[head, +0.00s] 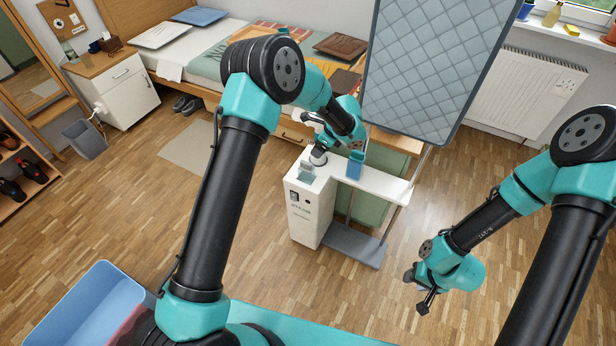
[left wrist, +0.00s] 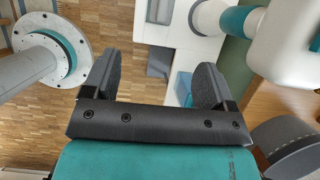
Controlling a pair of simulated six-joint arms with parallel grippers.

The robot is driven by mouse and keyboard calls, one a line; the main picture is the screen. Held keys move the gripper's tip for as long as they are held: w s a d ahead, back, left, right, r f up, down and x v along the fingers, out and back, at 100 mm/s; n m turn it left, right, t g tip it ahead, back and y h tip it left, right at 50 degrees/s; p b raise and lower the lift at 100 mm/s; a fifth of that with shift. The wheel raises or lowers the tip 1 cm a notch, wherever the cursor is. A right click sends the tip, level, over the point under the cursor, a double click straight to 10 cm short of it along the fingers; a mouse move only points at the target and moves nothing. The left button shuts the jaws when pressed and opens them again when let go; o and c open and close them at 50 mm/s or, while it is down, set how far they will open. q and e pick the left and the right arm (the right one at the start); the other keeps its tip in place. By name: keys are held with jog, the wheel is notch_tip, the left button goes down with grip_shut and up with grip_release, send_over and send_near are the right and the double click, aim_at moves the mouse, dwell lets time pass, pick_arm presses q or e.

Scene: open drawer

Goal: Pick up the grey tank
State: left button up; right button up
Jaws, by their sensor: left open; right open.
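A small grey, see-through container, which looks like the grey tank (head: 307,173), sits on top of the tall part of the white stand (head: 312,210). My left gripper reaches down from the left arm near the top of this stand and is mostly hidden in the head view by its own arm. In the left wrist view its two dark fingers (left wrist: 158,64) are apart with nothing held between them. A grey patch shows beyond them; I cannot tell whether it is the tank. My right gripper (head: 415,290) is open and empty above the floor, right of the stand.
A blue container (head: 356,163) stands on the white stand, close to the left wrist. A large quilted board (head: 420,65) rises behind the stand. A light-blue bin (head: 95,300) is at the lower left.

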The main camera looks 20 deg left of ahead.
aim_at(307, 163)
pick_arm(q)
jog(key=shift+f, duration=0.1)
jog(key=x, duration=1.2)
jog(key=shift+a, duration=0.1)
jog(key=shift+f, duration=0.1)
jog(key=shift+w+a+x, duration=0.1)
jog(key=shift+w+x, duration=0.05)
jog(key=shift+x, duration=1.1)
jog(key=shift+w+a+x, duration=0.1)
jog(key=shift+w+x, duration=0.05)
jog(key=shift+x, duration=1.1)
jog(key=shift+c, duration=0.4)
jog(key=c, duration=1.3)
